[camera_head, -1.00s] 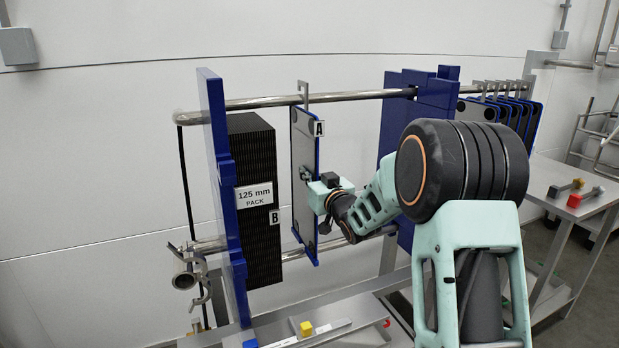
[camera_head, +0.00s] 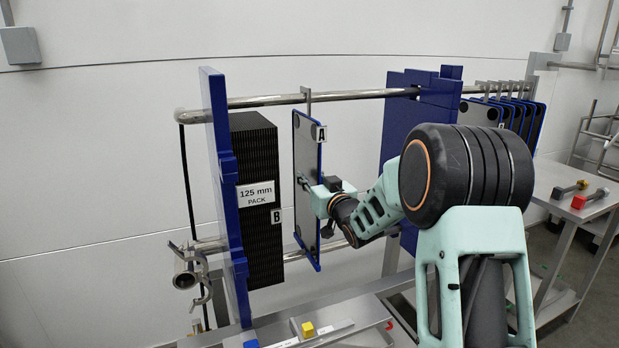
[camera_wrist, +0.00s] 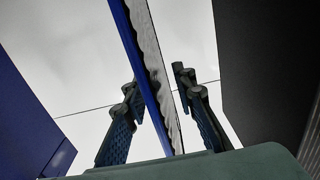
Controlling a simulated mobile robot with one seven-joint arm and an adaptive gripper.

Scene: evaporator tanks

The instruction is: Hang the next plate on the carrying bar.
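A plate with a grey face, blue edge and label A (camera_head: 307,226) hangs upright by its metal hook (camera_head: 307,101) from the upper carrying bar (camera_head: 360,95). It hangs between the dark plate pack (camera_head: 262,246) on the left and the blue end plates on the right. My gripper (camera_head: 303,183) is at the plate's near edge, about mid-height. In the wrist view the plate's blue edge (camera_wrist: 150,80) runs between the two fingers of my gripper (camera_wrist: 158,84). The fingers stand apart, with a narrow gap seen on each side of the plate.
The pack carries labels "125 mm PACK" and B (camera_head: 276,216), beside a blue frame plate (camera_head: 219,170). Several more plates (camera_head: 510,113) hang at the bar's right end, beyond the blue plates (camera_head: 403,125). A steel table (camera_head: 560,190) with tools stands right. Free bar shows around plate A.

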